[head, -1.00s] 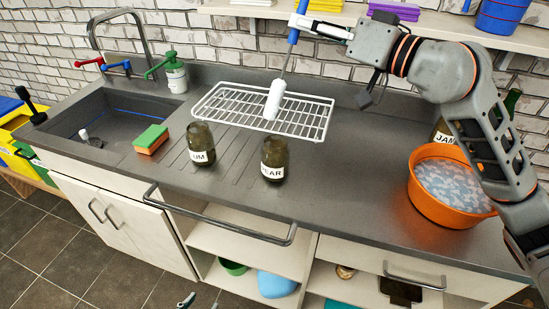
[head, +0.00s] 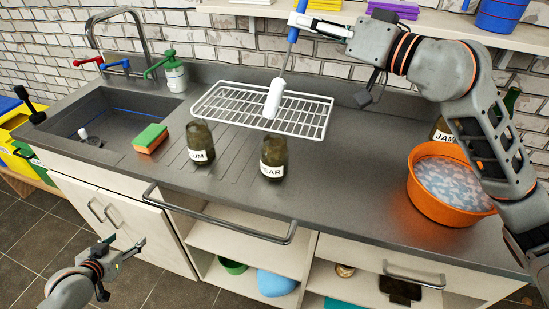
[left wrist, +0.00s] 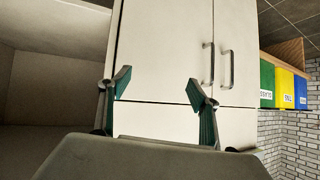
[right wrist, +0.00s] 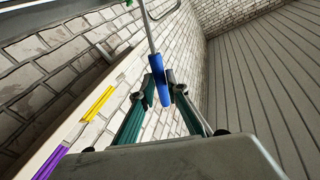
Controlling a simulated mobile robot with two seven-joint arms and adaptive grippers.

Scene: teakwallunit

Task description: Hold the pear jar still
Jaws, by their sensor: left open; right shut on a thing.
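The pear jar (head: 273,158), dark glass with a white label reading "EAR", stands upright on the counter in the head view. My left gripper (head: 124,243) is open and empty, low in front of the cabinet and well apart from the jar. In the left wrist view its fingers (left wrist: 205,105) face the cabinet doors. My right gripper (head: 303,28) is shut on the blue handle of a bottle brush (head: 274,98); the handle (right wrist: 162,80) also shows between its fingers in the right wrist view. The white brush head hangs down above the wire rack, behind the pear jar.
A second jar (head: 200,143), labelled "UM", stands left of the pear jar. A sponge (head: 151,138) lies by the sink (head: 92,119). A wire rack (head: 317,116) is behind. An orange basin (head: 428,203) is at right. A rail (head: 225,232) runs along the front.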

